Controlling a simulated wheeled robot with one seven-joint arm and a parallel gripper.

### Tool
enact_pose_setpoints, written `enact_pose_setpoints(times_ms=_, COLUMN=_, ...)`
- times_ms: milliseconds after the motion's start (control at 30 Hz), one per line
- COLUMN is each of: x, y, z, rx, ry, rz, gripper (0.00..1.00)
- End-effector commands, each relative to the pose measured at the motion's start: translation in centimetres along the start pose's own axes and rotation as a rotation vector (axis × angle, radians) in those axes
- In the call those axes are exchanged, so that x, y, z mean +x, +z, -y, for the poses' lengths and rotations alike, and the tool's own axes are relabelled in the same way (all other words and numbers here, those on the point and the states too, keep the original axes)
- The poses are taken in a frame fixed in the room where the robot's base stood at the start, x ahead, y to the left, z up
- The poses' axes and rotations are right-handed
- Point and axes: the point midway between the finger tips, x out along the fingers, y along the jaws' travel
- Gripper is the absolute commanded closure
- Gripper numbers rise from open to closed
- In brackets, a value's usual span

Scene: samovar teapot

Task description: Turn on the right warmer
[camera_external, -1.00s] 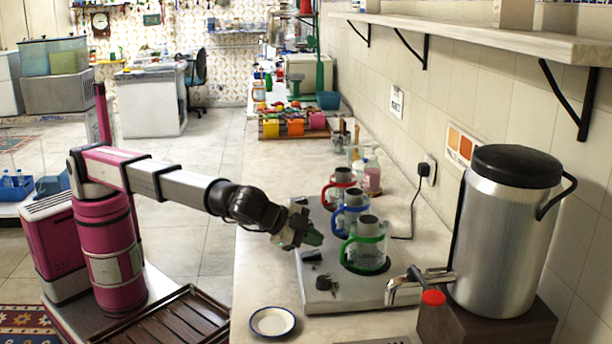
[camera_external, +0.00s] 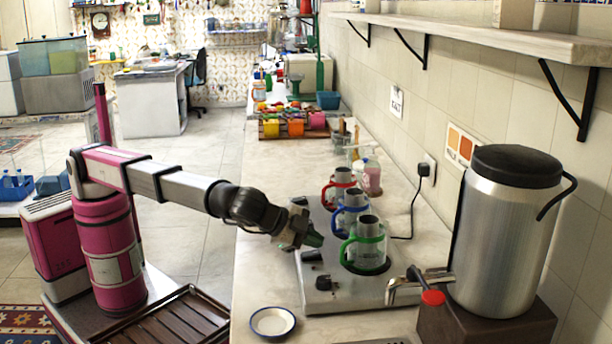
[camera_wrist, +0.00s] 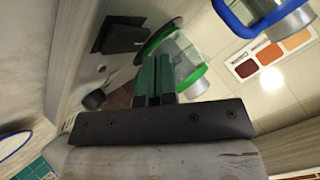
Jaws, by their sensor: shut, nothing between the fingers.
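The silver warmer plate (camera_external: 318,299) lies on the counter with three pots in a row on it. The nearest pot, with a green handle (camera_external: 366,243), stands at the right warmer. The blue-handled pot (camera_external: 350,208) and red-handled pot (camera_external: 341,180) stand behind it. A dark knob (camera_external: 323,283) sits on the plate's near left part, with another dark control (camera_external: 312,256) beyond it. My gripper (camera_external: 314,239) is shut and empty, above the plate's left side, left of the green-handled pot. In the wrist view its green fingers (camera_wrist: 153,78) are together, with a dark knob (camera_wrist: 95,99) beside them, apart.
A large steel samovar (camera_external: 505,235) with a red-tipped tap (camera_external: 432,297) stands right of the plate. A small white saucer (camera_external: 272,322) lies in front. A shelf (camera_external: 480,37) runs above along the wall. The counter behind the pots is partly clear.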

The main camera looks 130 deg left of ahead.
Motion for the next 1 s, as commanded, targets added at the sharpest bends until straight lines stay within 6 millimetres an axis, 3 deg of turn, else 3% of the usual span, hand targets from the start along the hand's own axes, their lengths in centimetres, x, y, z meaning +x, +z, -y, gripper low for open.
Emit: enact_pose_setpoints(times_ms=1000, x=0.66, y=0.49, z=-0.47, rx=0.000, ry=0.000, rz=0.000, gripper=1.00)
